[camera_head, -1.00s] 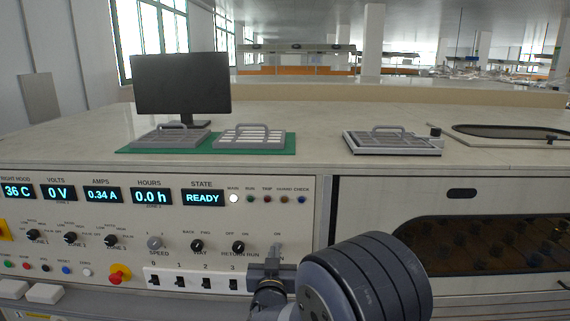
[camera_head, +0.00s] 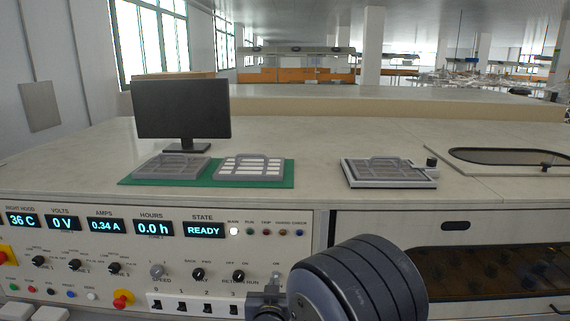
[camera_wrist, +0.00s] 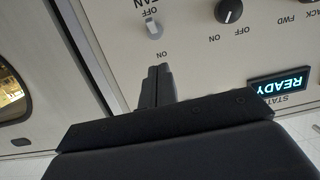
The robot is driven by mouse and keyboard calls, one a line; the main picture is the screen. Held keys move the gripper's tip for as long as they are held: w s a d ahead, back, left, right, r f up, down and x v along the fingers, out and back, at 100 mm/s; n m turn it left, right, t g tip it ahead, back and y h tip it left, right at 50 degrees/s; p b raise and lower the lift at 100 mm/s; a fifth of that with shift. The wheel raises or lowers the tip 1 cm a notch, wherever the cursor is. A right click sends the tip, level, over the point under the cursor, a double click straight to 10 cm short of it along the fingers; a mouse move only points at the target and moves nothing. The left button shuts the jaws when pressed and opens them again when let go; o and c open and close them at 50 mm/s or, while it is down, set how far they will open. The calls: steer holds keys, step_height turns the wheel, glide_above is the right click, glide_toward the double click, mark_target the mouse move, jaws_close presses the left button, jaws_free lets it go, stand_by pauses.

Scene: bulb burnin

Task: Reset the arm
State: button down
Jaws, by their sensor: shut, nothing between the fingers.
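My gripper (camera_head: 262,299) is low in the head view, in front of the control panel, partly hidden by my own arm. In the wrist view its fingers (camera_wrist: 157,75) are together with nothing between them. They point at the panel just beside a small grey toggle switch (camera_wrist: 152,28) labelled FAN, with OFF and ON marks. Contact with the panel cannot be told. The same switch shows in the head view (camera_head: 276,279). A black RETURN RUN knob (camera_head: 238,276) sits to its left. The state display (camera_head: 203,230) reads READY.
The control panel (camera_head: 130,250) carries more displays, knobs and a red stop button (camera_head: 122,299). On the bench stand a monitor (camera_head: 182,108), two handled trays on a green mat (camera_head: 222,183), and another tray (camera_head: 388,173) to the right. A windowed drawer front (camera_head: 455,226) lies right.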

steer(key=shift+s+r, duration=0.2)
steer(key=shift+s, duration=0.85)
steer(key=shift+s+r, duration=0.15)
steer(key=shift+s, duration=0.9)
steer(key=w+f+b, duration=0.2)
steer(key=w, duration=0.4)
steer(key=shift+f+t+b, duration=0.15)
steer(key=shift+t+b, duration=0.25)
